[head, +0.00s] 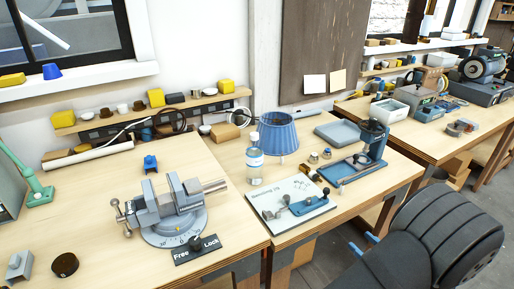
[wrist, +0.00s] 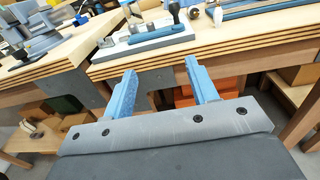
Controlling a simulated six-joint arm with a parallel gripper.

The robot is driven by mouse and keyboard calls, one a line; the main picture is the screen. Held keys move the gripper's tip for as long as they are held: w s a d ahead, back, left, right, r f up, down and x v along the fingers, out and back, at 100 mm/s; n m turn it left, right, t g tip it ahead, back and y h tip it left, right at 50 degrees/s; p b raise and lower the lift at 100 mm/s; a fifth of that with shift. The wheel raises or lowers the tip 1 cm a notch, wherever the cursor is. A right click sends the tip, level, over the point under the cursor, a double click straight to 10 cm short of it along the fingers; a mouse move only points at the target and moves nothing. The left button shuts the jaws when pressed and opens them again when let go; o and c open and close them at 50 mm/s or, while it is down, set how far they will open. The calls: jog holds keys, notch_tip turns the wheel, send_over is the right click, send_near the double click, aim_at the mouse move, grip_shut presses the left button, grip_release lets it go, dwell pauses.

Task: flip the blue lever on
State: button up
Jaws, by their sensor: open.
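A blue lever (head: 308,205) with dark knobs lies on a white board (head: 283,192) at the front of the right part of the near bench. The lever also shows at the top of the wrist view (wrist: 156,38), lying low along the board. My gripper (head: 366,245) is in front of the bench edge, to the right of and apart from the board. In the wrist view its two blue fingers (wrist: 160,68) are spread, with nothing between them. Whether the lever is on or off, I cannot tell.
A blue press-like tool (head: 360,163) stands right of the board. A clear bottle (head: 254,162) and a blue shade (head: 273,137) stand behind it. A grey vise (head: 170,207) with a Free/Lock plate (head: 196,250) is on the left. The wooden bench edge (wrist: 150,62) lies ahead of my fingers.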

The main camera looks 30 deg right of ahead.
jog(key=shift+w+r, duration=0.1)
jog(key=shift+w, duration=0.1)
jog(key=c, duration=0.7)
jog(key=w+a+r+m+g, duration=0.1)
jog(key=w+g, duration=0.1)
jog(key=w+a+r+m+g+h, duration=0.1)
jog(key=w+g, duration=0.1)
jog(key=w+a+r+m+g, duration=0.1)
jog(key=w+r+g, duration=0.1)
jog(key=shift+w+a+m, duration=0.1)
jog(key=shift+w+m, duration=0.2)
jog(key=shift+w, duration=0.1)
grip_shut()
notch_tip(320, 180, up, 7)
jog(key=w+a+m+g+h, duration=0.1)
jog(key=a+m+g+h, duration=0.1)
jog(key=m+g+h, duration=0.2)
jog(key=shift+a+g+h, duration=0.3)
jog(key=shift+a+h, duration=0.05)
jog(key=shift+h, duration=0.05)
jog(key=shift+w, duration=0.1)
